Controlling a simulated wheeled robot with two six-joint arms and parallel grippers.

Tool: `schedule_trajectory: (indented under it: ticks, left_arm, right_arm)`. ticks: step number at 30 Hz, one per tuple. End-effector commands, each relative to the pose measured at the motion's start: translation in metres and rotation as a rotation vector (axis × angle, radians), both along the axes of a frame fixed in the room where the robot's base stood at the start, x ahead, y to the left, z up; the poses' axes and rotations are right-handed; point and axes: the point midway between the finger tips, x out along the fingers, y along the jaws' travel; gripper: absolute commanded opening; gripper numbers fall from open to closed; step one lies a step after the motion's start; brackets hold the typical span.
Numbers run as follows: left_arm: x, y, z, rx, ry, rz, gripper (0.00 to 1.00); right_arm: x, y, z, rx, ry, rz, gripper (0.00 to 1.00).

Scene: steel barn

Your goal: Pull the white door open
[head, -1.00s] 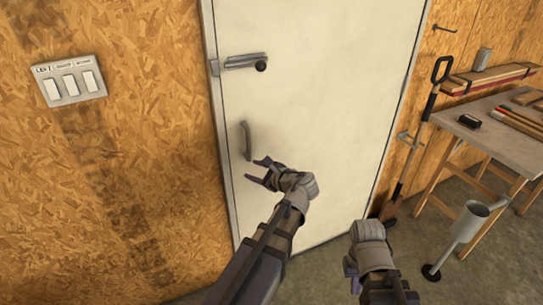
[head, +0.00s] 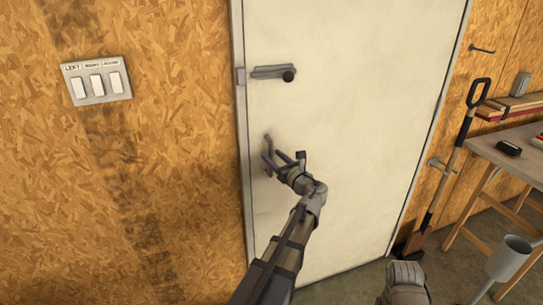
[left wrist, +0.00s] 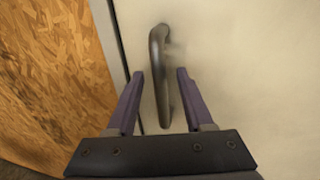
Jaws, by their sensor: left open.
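The white door (head: 345,140) stands shut in its frame in the head view. Its grey curved handle (head: 267,146) is near the left edge and is partly hidden by my left gripper (head: 273,160). In the left wrist view the dark handle (left wrist: 158,60) runs upright, its lower part between the two purple fingers of the left gripper (left wrist: 159,98). The fingers are open, with a gap on each side of the handle. A bolt latch with a dark knob (head: 288,76) sits higher on the door. My right arm shows at the bottom, but its fingers are out of view.
A switch panel (head: 96,81) is on the chipboard wall left of the door. A spade (head: 447,165) leans right of the door. A workbench (head: 515,155) and a grey metal cylinder (head: 509,258) stand at the right.

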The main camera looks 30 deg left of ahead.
Motion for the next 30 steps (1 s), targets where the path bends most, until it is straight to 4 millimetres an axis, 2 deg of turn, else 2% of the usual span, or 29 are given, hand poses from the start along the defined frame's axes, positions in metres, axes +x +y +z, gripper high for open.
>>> schedule_trajectory:
  ticks: [6,15,27,30]
  left_arm:
    - [0.009,0.015,0.000,0.000,-0.001,0.000,0.52]
    - [0.009,0.017,0.000,-0.001,0.000,0.000,0.52]
    - [0.009,0.017,0.000,-0.001,0.000,0.000,0.08]
    - [0.009,0.017,0.000,-0.001,0.000,0.000,0.00]
  right_arm:
    - [0.000,0.000,0.000,0.000,0.000,0.000,0.00]
    - [0.000,0.000,0.000,0.000,0.000,0.000,0.00]
    - [0.000,0.000,0.000,0.000,0.000,0.000,0.00]
    - [0.000,0.000,0.000,0.000,0.000,0.000,0.00]
